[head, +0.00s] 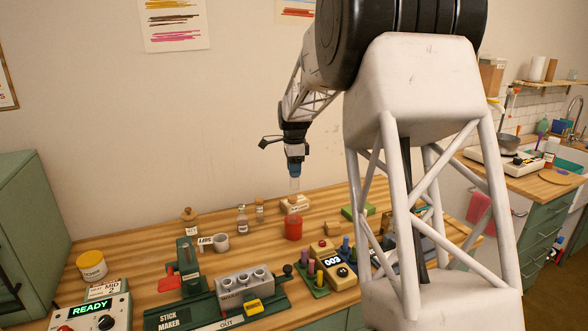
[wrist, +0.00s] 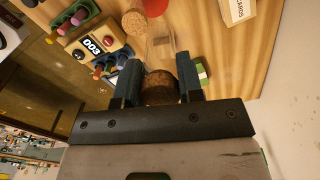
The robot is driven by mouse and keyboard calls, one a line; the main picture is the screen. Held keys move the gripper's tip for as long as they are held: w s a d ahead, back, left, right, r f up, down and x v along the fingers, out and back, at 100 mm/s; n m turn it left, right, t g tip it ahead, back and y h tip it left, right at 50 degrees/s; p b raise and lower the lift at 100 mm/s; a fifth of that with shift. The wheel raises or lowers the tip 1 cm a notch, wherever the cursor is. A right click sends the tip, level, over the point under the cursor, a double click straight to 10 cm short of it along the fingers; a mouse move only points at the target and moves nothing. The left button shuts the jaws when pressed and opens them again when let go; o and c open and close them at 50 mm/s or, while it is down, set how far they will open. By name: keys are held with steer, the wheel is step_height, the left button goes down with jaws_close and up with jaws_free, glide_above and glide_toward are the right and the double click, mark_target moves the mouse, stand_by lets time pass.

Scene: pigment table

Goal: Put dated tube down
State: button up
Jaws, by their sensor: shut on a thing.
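My gripper (head: 294,172) is high above the wooden table, pointing down. In the wrist view my gripper (wrist: 160,82) is shut on the brown cork of a clear glass tube (wrist: 160,48). The tube hangs below the fingers; its pale lower end also shows in the head view (head: 295,184), clear of the table. I cannot read any date on it. Most of the tube is hard to make out against the wood.
A red cup (head: 293,228) stands below the gripper. Small corked bottles (head: 242,218) stand to its left. A yellow counter reading 003 (head: 334,264) and the green stick maker (head: 215,305) are nearer the front. Bare wood shows around the back.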

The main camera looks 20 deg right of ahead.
steer(key=shift+f, duration=0.55)
steer(key=o, duration=0.9)
steer(key=shift+r, duration=0.1)
step_height(320, 180, up, 13)
stand_by(0.5)
stand_by(0.7)
